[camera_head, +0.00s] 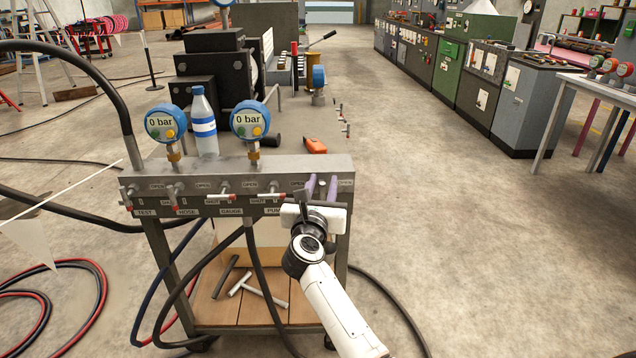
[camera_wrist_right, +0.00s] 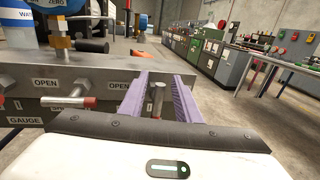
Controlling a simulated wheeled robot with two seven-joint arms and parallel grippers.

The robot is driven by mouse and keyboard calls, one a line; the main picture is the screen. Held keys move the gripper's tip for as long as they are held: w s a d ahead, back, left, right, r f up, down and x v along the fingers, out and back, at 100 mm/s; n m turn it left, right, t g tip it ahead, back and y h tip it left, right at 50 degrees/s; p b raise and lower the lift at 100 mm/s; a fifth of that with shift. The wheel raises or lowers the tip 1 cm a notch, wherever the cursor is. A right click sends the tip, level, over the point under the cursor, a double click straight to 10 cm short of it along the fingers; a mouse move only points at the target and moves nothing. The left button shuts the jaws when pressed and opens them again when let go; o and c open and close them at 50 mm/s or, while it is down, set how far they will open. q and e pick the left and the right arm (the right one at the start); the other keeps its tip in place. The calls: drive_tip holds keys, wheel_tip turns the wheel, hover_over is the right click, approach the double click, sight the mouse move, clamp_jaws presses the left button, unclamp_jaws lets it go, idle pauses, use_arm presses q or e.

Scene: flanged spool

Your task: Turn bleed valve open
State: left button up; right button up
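The grey valve manifold (camera_head: 215,172) runs across the top of a cart, with a row of small red-tipped levers and OPEN/SHUT labels. My right gripper (camera_head: 321,183) is at its right end, with purple fingers pointing at the block. In the right wrist view the fingers (camera_wrist_right: 159,78) are open, one on each side of a short upright metal valve handle (camera_wrist_right: 157,98), with gaps visible beside it. Which label belongs to this valve is hidden. A neighbouring lever with a red tip (camera_wrist_right: 88,101) lies left of the fingers. My left gripper is not in view.
Two blue gauges (camera_head: 166,122) (camera_head: 250,119) reading 0 bar and a water bottle (camera_head: 204,120) stand behind the manifold. An orange tool (camera_head: 315,145) lies on the cart top. Hoses (camera_head: 252,280) hang in front of the cart. The floor to the right is open.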

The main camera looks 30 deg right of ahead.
clamp_jaws()
drive_tip(key=shift+a+n, duration=0.1)
drive_tip(key=shift+n, duration=0.3)
drive_tip(key=n, duration=0.2)
drive_tip(key=shift+w+a+f+n+t, duration=0.1)
drive_tip(key=shift+w+a+n+t, duration=0.1)
drive_tip(key=shift+a+n+t, duration=0.15)
drive_tip(key=n, duration=0.4)
drive_tip(key=shift+w+a+f+t, duration=0.2)
drive_tip(key=shift+a+t, duration=0.05)
drive_tip(key=shift+a, duration=0.05)
drive_tip(key=n+t, duration=0.1)
drive_tip(key=n, duration=0.3)
drive_tip(key=f+n+t+y+p, duration=0.1)
drive_tip(key=n, duration=0.3)
drive_tip(key=a+f+n+p, duration=0.1)
drive_tip(key=n, duration=0.3)
drive_tip(key=shift+w+f+n+t, duration=0.15)
drive_tip(key=shift+w+n+t, duration=0.15)
drive_tip(key=shift+n+t, duration=0.1)
drive_tip(key=shift+y, duration=0.4)
